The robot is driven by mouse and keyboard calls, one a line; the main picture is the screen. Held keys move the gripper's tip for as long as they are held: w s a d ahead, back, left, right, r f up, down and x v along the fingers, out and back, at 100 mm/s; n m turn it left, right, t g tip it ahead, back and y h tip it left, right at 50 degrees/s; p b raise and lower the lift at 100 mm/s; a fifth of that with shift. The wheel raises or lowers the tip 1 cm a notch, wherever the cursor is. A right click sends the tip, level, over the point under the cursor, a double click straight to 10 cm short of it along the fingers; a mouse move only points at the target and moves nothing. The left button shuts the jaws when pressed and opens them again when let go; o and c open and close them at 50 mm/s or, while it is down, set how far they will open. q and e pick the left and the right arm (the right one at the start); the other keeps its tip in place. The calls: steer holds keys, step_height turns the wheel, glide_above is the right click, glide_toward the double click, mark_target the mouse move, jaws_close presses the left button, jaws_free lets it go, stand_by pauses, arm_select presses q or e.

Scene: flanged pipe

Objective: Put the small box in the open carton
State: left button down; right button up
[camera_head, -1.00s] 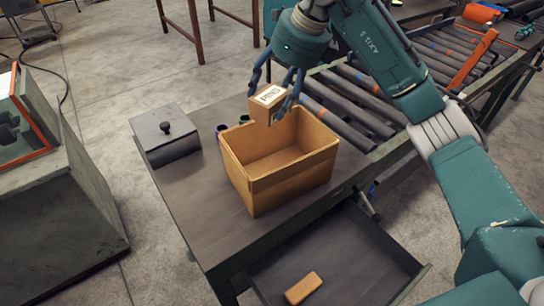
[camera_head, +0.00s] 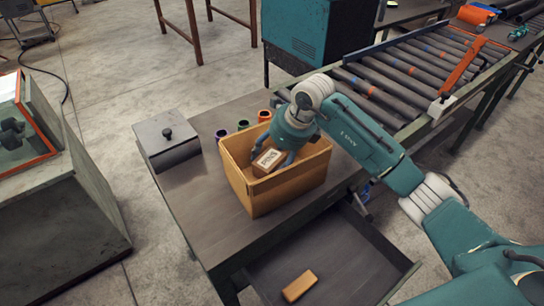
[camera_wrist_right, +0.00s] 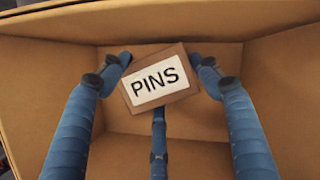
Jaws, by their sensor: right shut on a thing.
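The small box (camera_head: 268,161) is brown with a white label. In the right wrist view the label on the small box (camera_wrist_right: 157,78) reads PINS. The open carton (camera_head: 262,196) stands on the dark table, its top open. My right gripper (camera_head: 273,158) reaches down inside the carton, and its blue fingers are shut on the small box. The right wrist view shows the fingers of my right gripper (camera_wrist_right: 160,80) around the box, with the carton's walls on all sides. I cannot tell whether the box touches the carton's floor. My left gripper is out of view.
A grey lidded box (camera_head: 167,143) with a black knob stands left of the carton. Several coloured cups (camera_head: 243,125) stand behind it. An open drawer (camera_head: 340,265) holds an orange-brown block (camera_head: 299,286). A roller conveyor (camera_head: 400,75) lies behind, to the right.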

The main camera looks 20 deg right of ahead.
steer(key=shift+f, duration=0.2)
steer(key=o, duration=1.1)
steer(key=shift+o, duration=0.2)
steer(key=b+v, duration=0.2)
steer(key=v, duration=1)
steer(key=shift+b, duration=0.4)
